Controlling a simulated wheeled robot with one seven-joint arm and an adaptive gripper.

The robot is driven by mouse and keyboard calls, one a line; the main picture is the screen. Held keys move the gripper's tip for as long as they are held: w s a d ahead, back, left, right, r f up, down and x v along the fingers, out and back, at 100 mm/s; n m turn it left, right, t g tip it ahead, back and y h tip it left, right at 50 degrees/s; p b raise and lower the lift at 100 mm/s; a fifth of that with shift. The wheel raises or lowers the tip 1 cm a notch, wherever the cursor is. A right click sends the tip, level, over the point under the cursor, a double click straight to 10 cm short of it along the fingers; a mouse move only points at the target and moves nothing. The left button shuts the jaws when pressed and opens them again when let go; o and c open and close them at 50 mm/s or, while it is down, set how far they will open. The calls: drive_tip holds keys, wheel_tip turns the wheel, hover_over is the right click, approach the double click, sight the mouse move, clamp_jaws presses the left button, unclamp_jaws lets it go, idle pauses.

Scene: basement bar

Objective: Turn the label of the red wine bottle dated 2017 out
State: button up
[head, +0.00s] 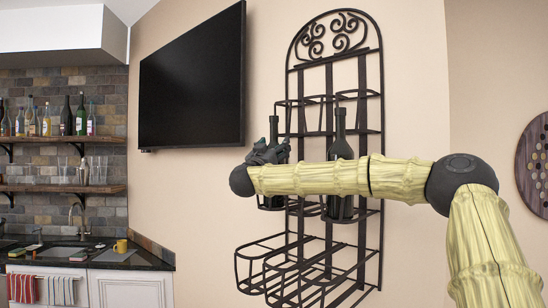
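Two dark wine bottles stand in a black metal wall rack (363,75). The left bottle (273,127) shows its neck above my gripper and a little of its base below my arm. The right bottle (340,147) stands upright behind my arm, its middle covered. I see no label or date on either bottle, so I cannot tell which is the 2017 one. My gripper (268,153) is dark and overlaps the body of the left bottle. I cannot tell whether its fingers touch or close on it, as my wrist and arm hide part of the view.
Empty wire baskets (262,268) jut out at the bottom of the rack. A black television (192,80) hangs on the wall left of the rack. A bar counter (150,260) with a yellow mug (121,246) and bottle shelves (60,188) stand at far left. A round wooden board (535,165) hangs at right.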

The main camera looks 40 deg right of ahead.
drive_tip(key=c, duration=0.3)
drive_tip(key=shift+m+g+h, duration=0.3)
drive_tip(key=shift+g, duration=0.2)
drive_tip(key=shift+m+g+h, duration=0.55)
drive_tip(key=shift+m+g, duration=0.05)
drive_tip(key=shift+g, duration=0.6)
drive_tip(key=shift+m+g+h, duration=0.55)
drive_tip(key=shift+m+g, duration=0.05)
drive_tip(key=shift+g, duration=0.6)
drive_tip(key=o, duration=0.9)
drive_tip(key=shift+c, duration=0.2)
drive_tip(key=s+a+b, duration=0.3)
drive_tip(key=a, duration=0.7)
drive_tip(key=shift+s+a, duration=0.2)
